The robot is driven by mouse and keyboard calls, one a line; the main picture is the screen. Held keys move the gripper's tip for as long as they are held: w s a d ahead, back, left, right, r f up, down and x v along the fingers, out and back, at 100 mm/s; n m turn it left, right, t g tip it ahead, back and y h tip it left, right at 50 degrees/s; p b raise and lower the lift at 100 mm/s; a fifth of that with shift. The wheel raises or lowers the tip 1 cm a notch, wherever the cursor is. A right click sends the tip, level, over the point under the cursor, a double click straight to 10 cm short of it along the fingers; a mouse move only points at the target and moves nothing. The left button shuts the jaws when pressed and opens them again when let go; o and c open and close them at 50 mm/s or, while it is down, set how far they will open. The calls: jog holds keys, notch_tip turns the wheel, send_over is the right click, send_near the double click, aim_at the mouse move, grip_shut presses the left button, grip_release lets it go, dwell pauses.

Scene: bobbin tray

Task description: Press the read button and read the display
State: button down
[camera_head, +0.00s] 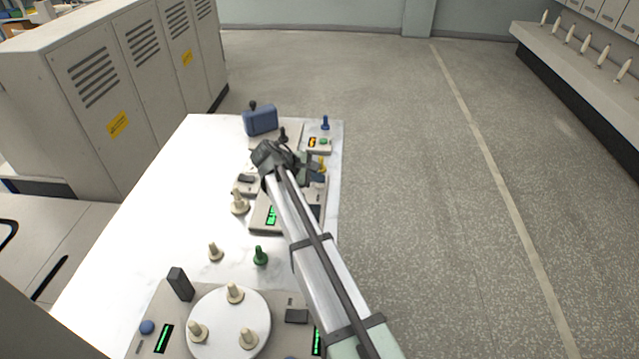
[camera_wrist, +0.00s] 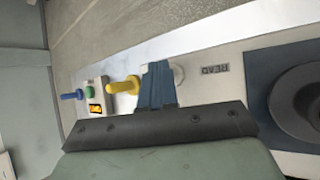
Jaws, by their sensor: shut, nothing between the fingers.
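In the wrist view, a label that reads READ (camera_wrist: 215,70) lies just right of my fingers. A pale round button (camera_wrist: 179,74) is beside the label, partly hidden behind the fingertips; I cannot tell whether they touch it. My gripper (camera_wrist: 158,72) is shut and empty, with its blue fingers together. In the head view, the arm reaches over a grey device (camera_head: 258,220) and hides part of it. Its green-lit display (camera_head: 271,215) shows left of the arm, but its characters are too small to read.
A yellow peg-like piece (camera_wrist: 122,87) is close left of my fingers. Beyond it are a small box with an orange display (camera_wrist: 95,111) and green button (camera_wrist: 90,91), and a blue piece (camera_wrist: 72,96). Cream bobbins (camera_head: 239,203) and a round turntable (camera_head: 235,310) stand nearer.

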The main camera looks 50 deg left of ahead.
aim_at(317, 186)
jog(key=shift+r, duration=0.85)
jog(key=shift+r, duration=2.5)
